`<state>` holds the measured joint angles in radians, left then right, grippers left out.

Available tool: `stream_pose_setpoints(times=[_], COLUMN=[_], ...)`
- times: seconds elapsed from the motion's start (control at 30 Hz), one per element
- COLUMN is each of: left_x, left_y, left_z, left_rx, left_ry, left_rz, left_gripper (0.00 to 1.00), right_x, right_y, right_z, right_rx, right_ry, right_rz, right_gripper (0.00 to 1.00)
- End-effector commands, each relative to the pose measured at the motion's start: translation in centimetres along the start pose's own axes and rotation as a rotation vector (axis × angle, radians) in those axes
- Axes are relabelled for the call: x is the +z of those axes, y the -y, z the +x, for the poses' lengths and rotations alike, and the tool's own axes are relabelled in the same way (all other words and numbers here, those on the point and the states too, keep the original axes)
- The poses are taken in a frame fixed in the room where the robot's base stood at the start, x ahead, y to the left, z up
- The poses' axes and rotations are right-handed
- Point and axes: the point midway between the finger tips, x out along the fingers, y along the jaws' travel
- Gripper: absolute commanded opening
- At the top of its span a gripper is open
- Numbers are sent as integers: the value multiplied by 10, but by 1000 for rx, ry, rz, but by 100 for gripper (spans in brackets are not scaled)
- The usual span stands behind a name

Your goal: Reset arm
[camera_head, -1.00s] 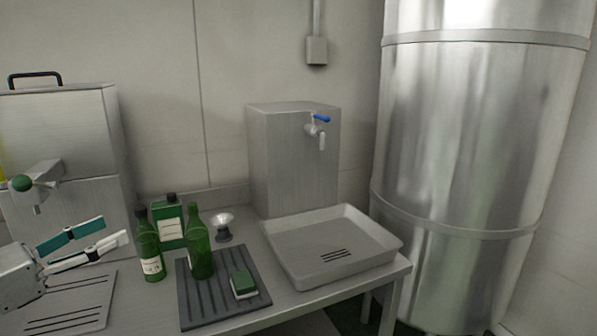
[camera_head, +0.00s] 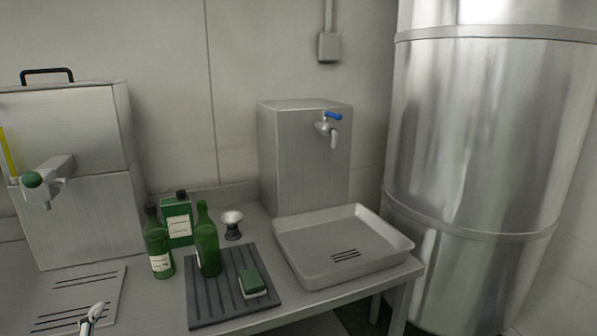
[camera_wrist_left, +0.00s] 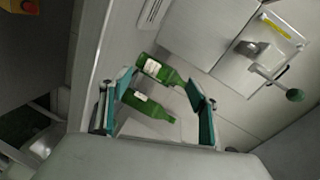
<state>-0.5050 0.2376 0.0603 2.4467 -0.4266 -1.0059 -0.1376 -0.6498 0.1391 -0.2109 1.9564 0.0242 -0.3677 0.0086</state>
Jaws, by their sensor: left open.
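My left gripper (camera_wrist_left: 160,105) is open in the left wrist view, with its two teal-padded fingers spread wide and nothing held between them. Beyond the fingers, two green bottles show in that view. In the head view only a small tip of my left gripper (camera_head: 92,317) shows at the lower left, over the metal counter's slotted plate (camera_head: 65,290). My right gripper is in neither view.
A labelled green bottle (camera_head: 158,245), a green canister (camera_head: 179,222) and a bottle (camera_head: 208,240) stand near a sponge (camera_head: 252,282) on a ribbed mat (camera_head: 230,308). A shallow tray (camera_head: 345,270) is right; a tapped steel box (camera_head: 305,165) stands behind.

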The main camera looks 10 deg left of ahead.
Motion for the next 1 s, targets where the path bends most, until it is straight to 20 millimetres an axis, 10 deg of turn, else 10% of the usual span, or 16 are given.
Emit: stream_pose_setpoints(times=[0.2,0.63,1.0], left_x=[13,16,-13], left_y=[-83,-171,-247], left_z=[-34,-102,-96], left_rx=[264,588,659], left_ry=[124,246,120], left_rz=[-81,-113,-248], left_gripper=[62,62,62], right_x=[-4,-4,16], right_y=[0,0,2], right_z=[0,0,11], right_rx=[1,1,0], right_ry=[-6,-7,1], right_rz=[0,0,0], right_gripper=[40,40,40])
